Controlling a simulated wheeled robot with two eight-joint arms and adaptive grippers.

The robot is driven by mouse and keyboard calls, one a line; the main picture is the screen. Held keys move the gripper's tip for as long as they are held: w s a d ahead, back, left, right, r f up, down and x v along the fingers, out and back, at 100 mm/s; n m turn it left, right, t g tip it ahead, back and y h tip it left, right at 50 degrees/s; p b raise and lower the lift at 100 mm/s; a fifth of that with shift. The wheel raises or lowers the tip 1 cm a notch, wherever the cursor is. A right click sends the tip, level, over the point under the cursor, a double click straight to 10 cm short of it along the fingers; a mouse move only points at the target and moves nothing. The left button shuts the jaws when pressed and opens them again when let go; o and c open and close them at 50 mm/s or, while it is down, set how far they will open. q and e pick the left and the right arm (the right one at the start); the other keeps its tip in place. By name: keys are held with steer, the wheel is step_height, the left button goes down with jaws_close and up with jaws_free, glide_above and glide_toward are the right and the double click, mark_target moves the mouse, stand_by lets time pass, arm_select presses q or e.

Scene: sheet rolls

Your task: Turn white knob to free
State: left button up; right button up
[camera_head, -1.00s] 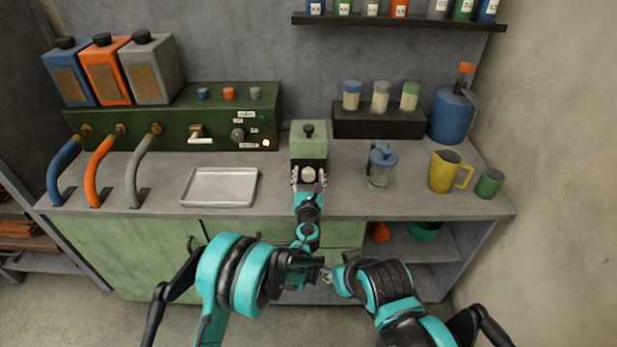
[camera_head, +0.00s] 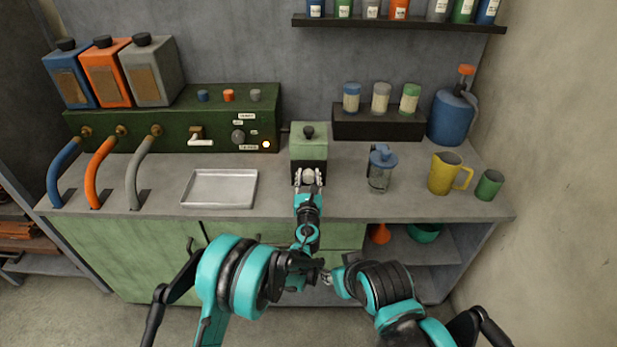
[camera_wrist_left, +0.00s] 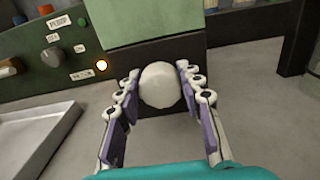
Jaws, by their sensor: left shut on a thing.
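The white knob (camera_head: 308,176) sits on the dark lower front of a box with a green upper part (camera_head: 308,139) on the counter. In the left wrist view the knob (camera_wrist_left: 160,85) is a round white ball in the middle. My left gripper (camera_head: 308,180) is at the knob, its fingers shut on the knob's two sides. In the left wrist view its purple-padded fingers (camera_wrist_left: 160,92) flank the knob. Any mark on the knob is not visible. My right gripper (camera_head: 325,277) is low in front of the counter, partly hidden and too small to read.
A metal tray (camera_head: 220,203) lies left of the box. A green control panel (camera_head: 170,135) with a lit button and a dark dial stands behind it. A blue-lidded jar (camera_head: 380,170), a yellow jug (camera_head: 447,172) and a green cup (camera_head: 489,184) stand to the right.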

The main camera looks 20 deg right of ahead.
arm_select(q)
steer(key=n, duration=1.2)
steer(key=shift+n, duration=0.3)
steer(key=n, duration=0.4)
steer(key=shift+a+f+n, duration=0.1)
steer(key=shift+n, duration=0.2)
steer(key=n, duration=0.4)
steer(key=shift+n, duration=0.3)
steer(key=n, duration=0.3)
steer(key=shift+f+n, duration=0.1)
steer(key=shift+n, duration=0.2)
steer(key=n, duration=0.3)
steer(key=shift+n, duration=2.1)
